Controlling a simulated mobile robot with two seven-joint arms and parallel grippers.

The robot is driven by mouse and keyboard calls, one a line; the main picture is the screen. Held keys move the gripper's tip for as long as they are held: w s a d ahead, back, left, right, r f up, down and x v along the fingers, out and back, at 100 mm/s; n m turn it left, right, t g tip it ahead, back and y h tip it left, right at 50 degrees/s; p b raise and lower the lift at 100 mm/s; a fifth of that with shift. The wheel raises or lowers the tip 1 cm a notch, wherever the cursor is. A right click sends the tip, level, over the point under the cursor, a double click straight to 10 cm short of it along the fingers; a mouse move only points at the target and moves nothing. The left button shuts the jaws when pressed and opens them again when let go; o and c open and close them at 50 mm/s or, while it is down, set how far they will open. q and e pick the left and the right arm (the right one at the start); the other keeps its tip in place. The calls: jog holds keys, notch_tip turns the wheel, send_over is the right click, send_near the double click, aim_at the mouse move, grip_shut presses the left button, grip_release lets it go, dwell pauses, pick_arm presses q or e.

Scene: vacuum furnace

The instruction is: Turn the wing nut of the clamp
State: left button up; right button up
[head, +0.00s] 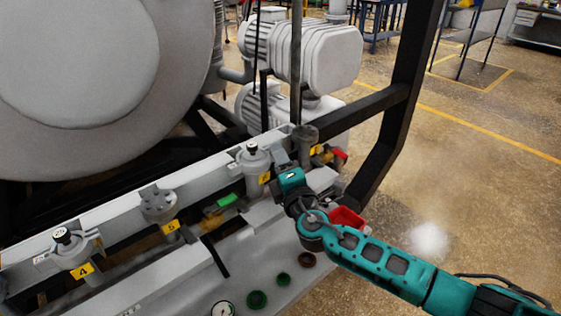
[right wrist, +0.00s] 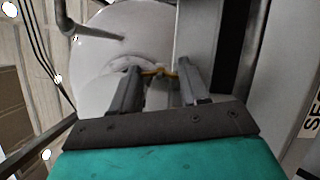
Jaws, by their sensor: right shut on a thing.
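My right gripper (head: 279,157) reaches in from the right to the row of fittings on the furnace frame. Its tips are between a capped grey fitting (head: 252,161) and a pipe flange (head: 306,133). In the right wrist view its two fingers (right wrist: 159,73) stand apart on either side of the small brass-coloured wing nut (right wrist: 155,72), and it is shut on that. The clamp's body is mostly hidden behind the fingers, beside a pale round surface (right wrist: 125,35). My left gripper is not in view.
More fittings stand along the rail to the left, with yellow tags 4 (head: 82,271) and 5 (head: 170,227). A red tray (head: 347,217) is beside my right wrist. A black frame post (head: 407,85) rises behind my arm.

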jog(key=c, duration=0.3)
jog(key=shift+c, duration=0.2)
dwell(0.8)
jog(key=o, duration=1.1)
jog(key=v, duration=1.3)
jog(key=shift+b, duration=0.3)
jog(key=shift+w, duration=0.1)
